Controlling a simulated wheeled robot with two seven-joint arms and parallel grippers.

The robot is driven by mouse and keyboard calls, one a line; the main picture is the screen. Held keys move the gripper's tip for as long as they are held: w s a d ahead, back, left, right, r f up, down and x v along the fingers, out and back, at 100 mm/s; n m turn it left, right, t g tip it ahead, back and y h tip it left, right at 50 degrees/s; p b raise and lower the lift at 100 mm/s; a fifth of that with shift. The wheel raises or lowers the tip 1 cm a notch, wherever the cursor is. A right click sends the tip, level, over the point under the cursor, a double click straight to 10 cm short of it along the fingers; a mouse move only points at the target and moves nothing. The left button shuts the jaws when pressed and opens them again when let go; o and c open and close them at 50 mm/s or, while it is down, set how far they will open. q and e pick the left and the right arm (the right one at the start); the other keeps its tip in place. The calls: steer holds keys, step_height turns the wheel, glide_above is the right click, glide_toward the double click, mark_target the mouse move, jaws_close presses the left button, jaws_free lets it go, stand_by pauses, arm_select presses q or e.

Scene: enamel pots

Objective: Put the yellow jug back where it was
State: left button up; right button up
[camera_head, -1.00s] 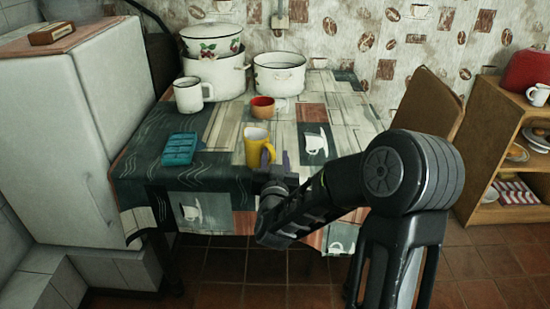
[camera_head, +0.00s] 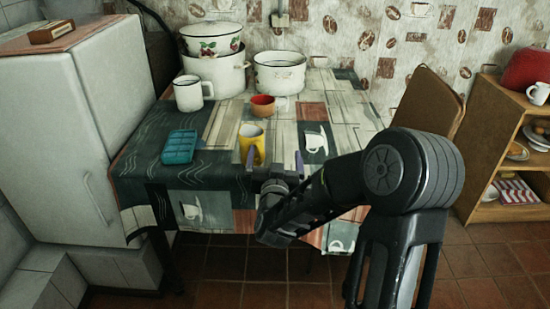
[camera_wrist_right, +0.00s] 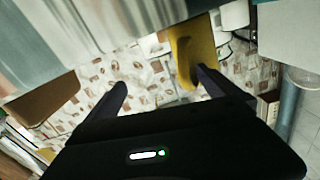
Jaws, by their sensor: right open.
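The yellow jug (camera_head: 251,144) stands upright on the table near its front edge, on the dark part of the tablecloth. My right gripper (camera_head: 274,163) is open at the front edge of the table, its two fingers spread apart. The left finger in the head view overlaps the front of the jug; whether it touches cannot be told. In the right wrist view, the jug (camera_wrist_right: 196,50) is beside the right-hand finger, and the space between the fingers (camera_wrist_right: 162,90) looks empty. My left gripper is not in view.
The tabletop right of the jug is clear. A white fridge (camera_head: 60,140) is at left.

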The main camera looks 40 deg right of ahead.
steer(key=shift+s+a, duration=0.1)
steer(key=b+v, duration=0.7)
steer(key=shift+s+a, duration=0.2)
steer(key=shift+f, duration=0.1)
stand_by(0.6)
